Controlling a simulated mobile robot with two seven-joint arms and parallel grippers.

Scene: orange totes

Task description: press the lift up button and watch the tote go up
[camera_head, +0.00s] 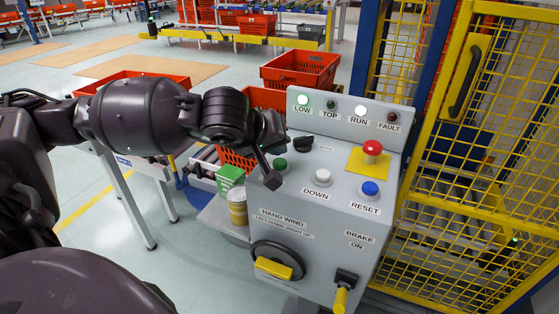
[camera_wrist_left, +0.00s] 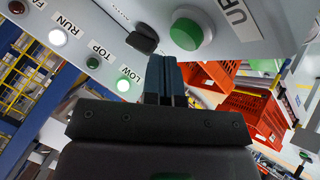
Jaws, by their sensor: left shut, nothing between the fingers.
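A grey control panel (camera_head: 320,150) stands in front of me. Its green button (camera_head: 280,164) also shows in the left wrist view (camera_wrist_left: 187,30), with the label UP (camera_wrist_left: 232,18) beside it. My left gripper (camera_head: 271,180) is shut and empty, its tips close to the green button in the head view. In the left wrist view the shut fingers (camera_wrist_left: 164,72) point just below the button; I cannot tell whether they touch anything. The LOW lamp (camera_head: 303,100) is lit and the TOP lamp (camera_head: 331,105) is dark. An orange tote (camera_head: 300,68) sits behind the panel. My right gripper is not in view.
The panel also bears a white DOWN button (camera_head: 323,177), a blue RESET button (camera_head: 370,188), a red mushroom button (camera_head: 372,148) and a handwheel (camera_head: 277,262). A yellow mesh cage (camera_head: 470,200) stands at right. A green box (camera_head: 230,178) and jar (camera_head: 238,207) sit left of the panel.

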